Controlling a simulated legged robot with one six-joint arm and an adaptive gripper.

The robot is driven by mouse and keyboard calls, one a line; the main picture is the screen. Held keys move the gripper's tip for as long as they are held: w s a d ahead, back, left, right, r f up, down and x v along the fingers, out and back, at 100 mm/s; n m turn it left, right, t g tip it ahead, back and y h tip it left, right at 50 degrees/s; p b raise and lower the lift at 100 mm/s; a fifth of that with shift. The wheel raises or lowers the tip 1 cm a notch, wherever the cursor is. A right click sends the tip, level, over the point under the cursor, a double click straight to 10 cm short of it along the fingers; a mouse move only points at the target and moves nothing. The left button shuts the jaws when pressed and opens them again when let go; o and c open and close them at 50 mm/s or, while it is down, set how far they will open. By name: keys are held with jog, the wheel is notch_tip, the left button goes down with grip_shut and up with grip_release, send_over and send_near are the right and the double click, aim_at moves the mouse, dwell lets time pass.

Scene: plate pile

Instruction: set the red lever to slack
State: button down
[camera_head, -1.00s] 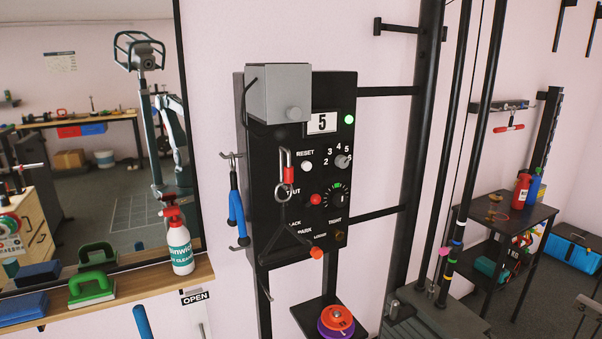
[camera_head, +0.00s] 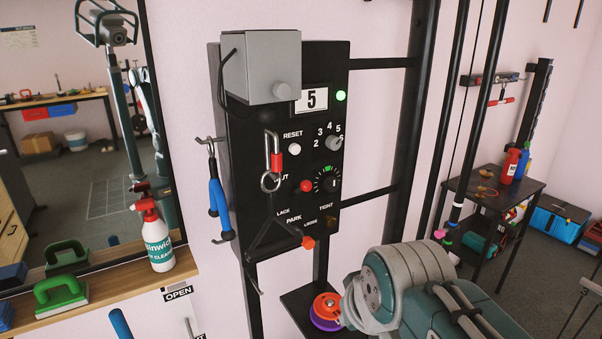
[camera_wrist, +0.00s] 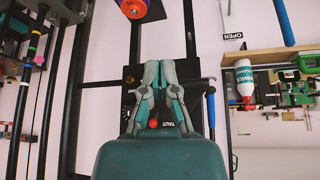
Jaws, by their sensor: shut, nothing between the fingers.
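A dark lever with an orange-red tip (camera_head: 308,242) sits low on the black control panel (camera_head: 228,150). Its tip is just below and right of the PARK label. A partly covered label ending in "LACK" is to the upper left, and TIGHT is to the upper right. A round red knob (camera_head: 306,186) sits higher, beside the TAUT label; a red spot also shows by TAUT in the wrist view (camera_wrist: 153,124). My gripper (camera_wrist: 160,64) is shut and empty in the wrist view, in front of the panel, hiding part of it. It is not seen in the head view.
A grey box (camera_head: 262,68) juts from the panel's top. A red padlock (camera_head: 274,163) hangs on its face, and blue-handled pliers (camera_head: 216,198) hang at its left. An orange and purple spool (camera_head: 326,310) sits on a low shelf. Black posts stand to the right.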

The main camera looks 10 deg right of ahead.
jog(key=w+r+n, duration=0.3)
jog(key=w+r, duration=0.6)
jog(key=w, duration=0.3)
jog(key=n+t+y, duration=0.1)
jog(key=n+t, duration=0.1)
jog(key=n, duration=0.1)
send_near(301, 189)
jog(key=r, duration=0.4)
jog(key=shift+s+r, duration=0.35)
jog(key=shift+s, duration=0.05)
jog(key=x, duration=1)
jog(key=shift+a, duration=0.1)
jog(key=shift+s+f, duration=0.1)
